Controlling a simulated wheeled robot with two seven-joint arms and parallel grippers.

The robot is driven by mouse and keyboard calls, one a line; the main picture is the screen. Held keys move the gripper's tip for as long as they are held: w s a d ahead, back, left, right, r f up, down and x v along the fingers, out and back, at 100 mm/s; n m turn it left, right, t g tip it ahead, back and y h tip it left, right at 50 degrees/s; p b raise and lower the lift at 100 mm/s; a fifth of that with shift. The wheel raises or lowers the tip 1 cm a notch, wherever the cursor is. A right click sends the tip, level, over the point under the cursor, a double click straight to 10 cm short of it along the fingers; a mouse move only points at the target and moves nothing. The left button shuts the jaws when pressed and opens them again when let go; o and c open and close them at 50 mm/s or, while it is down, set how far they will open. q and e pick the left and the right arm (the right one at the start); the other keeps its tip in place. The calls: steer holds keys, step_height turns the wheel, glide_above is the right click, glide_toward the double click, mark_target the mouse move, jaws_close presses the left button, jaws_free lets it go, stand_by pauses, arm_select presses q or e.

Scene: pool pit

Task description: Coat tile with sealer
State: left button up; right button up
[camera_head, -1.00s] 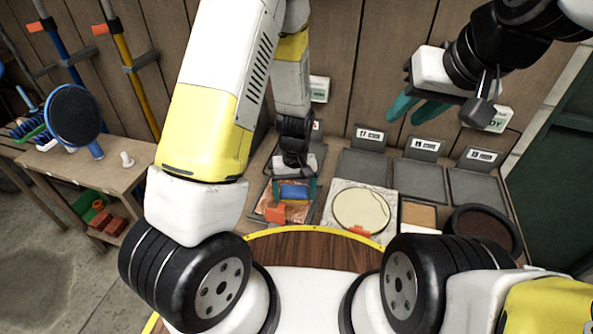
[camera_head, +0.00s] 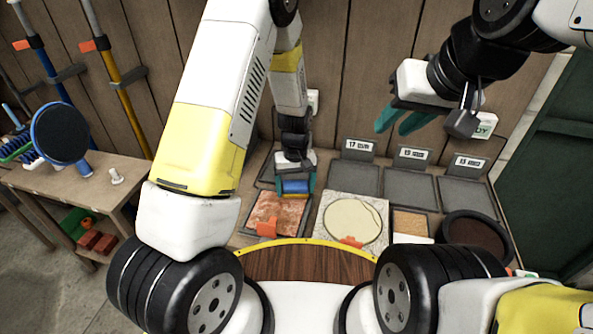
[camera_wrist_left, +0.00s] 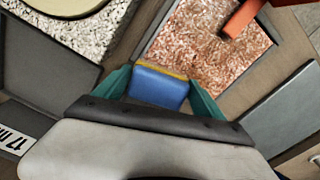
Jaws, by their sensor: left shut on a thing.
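My left gripper (camera_head: 294,187) is shut on a blue block with a yellow edge (camera_wrist_left: 158,87), pointing down at the tile's far edge. Whether the block touches the tile cannot be told. My right gripper (camera_head: 402,120) is open and empty, raised above the grey trays. A round, pale disc-like surface (camera_head: 352,221) sits in a speckled square slab (camera_head: 326,233) right of the tile.
Grey numbered trays (camera_head: 408,188) stand behind the slab. A tan square (camera_head: 410,223) and a round black dish with brown contents (camera_head: 474,236) are to the right. A side table (camera_head: 115,160) with a round blue-rimmed pad (camera_head: 60,134) stands left. The wooden wall closes the back.

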arm_select(q)
steer(key=shift+w, duration=0.1)
steer(key=shift+r, duration=3.05)
steer(key=shift+r, duration=1.5)
